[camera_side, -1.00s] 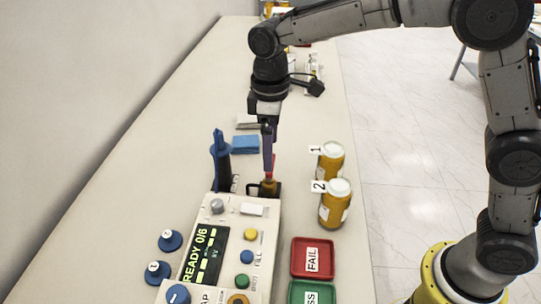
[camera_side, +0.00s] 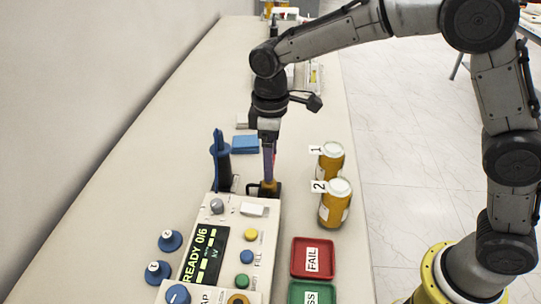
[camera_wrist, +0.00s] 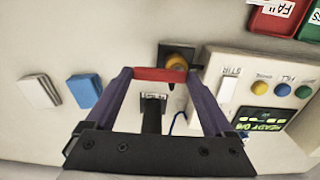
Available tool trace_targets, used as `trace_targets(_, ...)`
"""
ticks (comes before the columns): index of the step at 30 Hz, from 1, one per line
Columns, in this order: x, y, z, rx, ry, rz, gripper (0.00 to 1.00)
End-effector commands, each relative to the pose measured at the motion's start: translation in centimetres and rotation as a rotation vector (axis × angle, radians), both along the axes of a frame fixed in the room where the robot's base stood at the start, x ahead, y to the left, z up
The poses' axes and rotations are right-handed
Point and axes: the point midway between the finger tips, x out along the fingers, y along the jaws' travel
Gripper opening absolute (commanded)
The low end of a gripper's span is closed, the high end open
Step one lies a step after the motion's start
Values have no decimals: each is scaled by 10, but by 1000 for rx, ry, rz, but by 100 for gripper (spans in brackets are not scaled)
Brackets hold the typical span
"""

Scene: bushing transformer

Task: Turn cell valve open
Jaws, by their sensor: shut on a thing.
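The cell valve has a red bar handle (camera_wrist: 160,74), seen in the wrist view between the tips of my two purple fingers. My gripper (camera_side: 268,178) points down over the cell at the far end of the white tester and is shut on the handle, one finger at each end. The amber cell (camera_wrist: 177,62) sits in a dark holder just beyond the handle; in the side view only a small amber part (camera_side: 268,186) shows below my fingers. My fingers largely hide the handle in the side view.
The white tester (camera_side: 262,222) has a display reading READY 0/6. A tall blue-and-black stand (camera_side: 221,160) is close on the left. Two amber jars (camera_side: 336,208) stand right, with a red FAIL tray (camera_side: 313,258) nearer. A blue block (camera_side: 245,144) lies behind.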

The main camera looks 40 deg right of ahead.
Motion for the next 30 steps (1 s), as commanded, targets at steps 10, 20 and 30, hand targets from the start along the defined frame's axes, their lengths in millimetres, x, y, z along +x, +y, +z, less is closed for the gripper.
trace_targets(10, -1, -1, 1, 1, -1, -54, 32)
trace_targets(20, -6, -4, 1, 1, -1, -289, 32)
trace_targets(30, -13, -7, 2, 1, -1, -612, 32)
